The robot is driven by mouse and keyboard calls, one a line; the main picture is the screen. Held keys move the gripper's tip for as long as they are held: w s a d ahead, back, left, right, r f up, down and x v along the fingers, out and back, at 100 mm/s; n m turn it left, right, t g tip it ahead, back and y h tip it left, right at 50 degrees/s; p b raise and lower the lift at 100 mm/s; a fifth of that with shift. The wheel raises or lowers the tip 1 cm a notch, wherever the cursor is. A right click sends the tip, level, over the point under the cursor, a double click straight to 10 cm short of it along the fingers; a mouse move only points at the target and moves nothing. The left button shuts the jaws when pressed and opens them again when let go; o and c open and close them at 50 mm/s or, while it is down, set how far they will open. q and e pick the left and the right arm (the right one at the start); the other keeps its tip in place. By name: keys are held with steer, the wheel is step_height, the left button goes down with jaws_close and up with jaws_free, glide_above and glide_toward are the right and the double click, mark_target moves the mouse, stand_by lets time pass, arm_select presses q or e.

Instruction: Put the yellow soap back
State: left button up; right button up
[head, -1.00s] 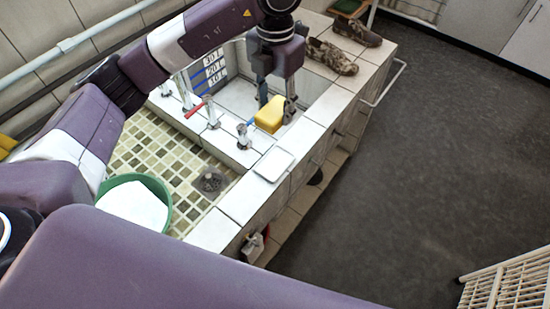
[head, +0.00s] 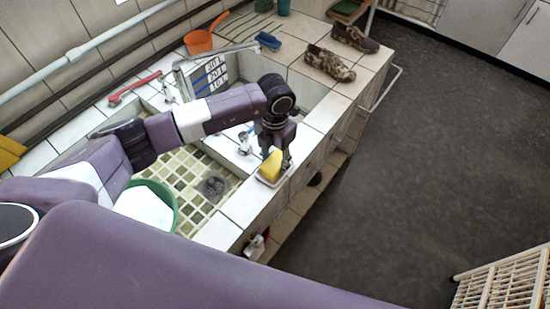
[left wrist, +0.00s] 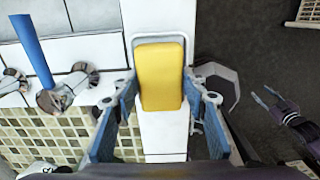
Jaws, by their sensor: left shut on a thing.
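The yellow soap (head: 271,165) is held in my left gripper (head: 276,156), whose fingers are shut on its two sides. The white soap dish (head: 264,182) lies on the tiled ledge at the front of the sink. In the left wrist view the soap (left wrist: 161,75) is between the fingers and lines up over the dish, whose rim (left wrist: 160,36) shows around its far end. I cannot tell whether the soap touches the dish floor. My right gripper (left wrist: 266,97) shows small at the right of the left wrist view, its fingers apart and empty.
A tap (head: 245,142) stands left of the soap. The mosaic basin with its drain (head: 213,186) and a green tub (head: 165,193) lie further left. Shoes (head: 330,66) stand on the far ledge.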

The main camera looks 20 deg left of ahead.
arm_select(q)
steer(key=shift+f, duration=0.2)
steer(key=shift+f+b, duration=0.15)
steer(key=shift+b, duration=0.15)
steer(key=o, duration=1.3)
